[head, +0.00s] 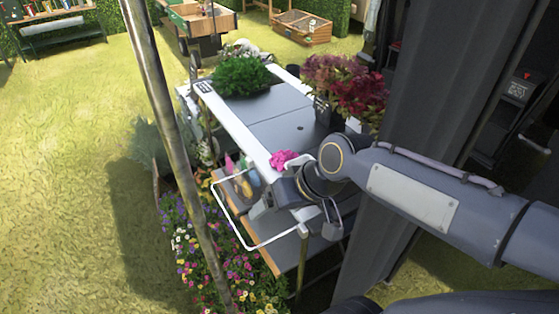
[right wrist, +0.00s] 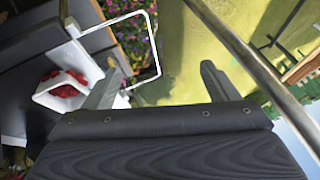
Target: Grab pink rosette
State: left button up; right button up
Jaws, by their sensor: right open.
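The pink rosette (head: 284,159) is a small bright ruffled thing at the near end of the grey-topped table, beside its white edge. My right gripper (head: 297,214) is just below and in front of it in the head view, beyond the table's end, apart from it. In the right wrist view the gripper (right wrist: 160,84) is open, with nothing between its fingers. A red ruffled thing (right wrist: 72,78) lies by a white bracket left of the fingers there; I cannot tell if it is the rosette. My left gripper is not in view.
The table (head: 285,130) carries a green plant (head: 240,75) and dark red potted flowers (head: 350,88). A white tube handle (head: 226,220) juts from its near end. A thin pole (head: 165,120) and a dark drape (head: 435,110) flank it. Mixed flowers (head: 200,245) grow below.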

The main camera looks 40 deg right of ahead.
jog(key=w+d+h, duration=0.1)
jog(key=w+d, duration=0.5)
jog(key=w, duration=0.2)
jog(key=m+g+h+p, duration=0.1)
jog(key=m+h, duration=0.1)
jog(key=h, duration=0.2)
send_near(285, 154)
notch_tip(285, 154, down, 2)
jog(key=x, duration=0.2)
jog(key=p+x, duration=0.1)
jog(key=x, duration=0.5)
jog(key=shift+w+d+p, duration=0.2)
jog(key=shift+w+p, duration=0.15)
jog(key=shift+p, duration=0.05)
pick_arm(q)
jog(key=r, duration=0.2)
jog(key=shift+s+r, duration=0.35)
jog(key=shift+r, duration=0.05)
pick_arm(e)
jog(key=shift+c, duration=0.4)
jog(key=c, duration=1)
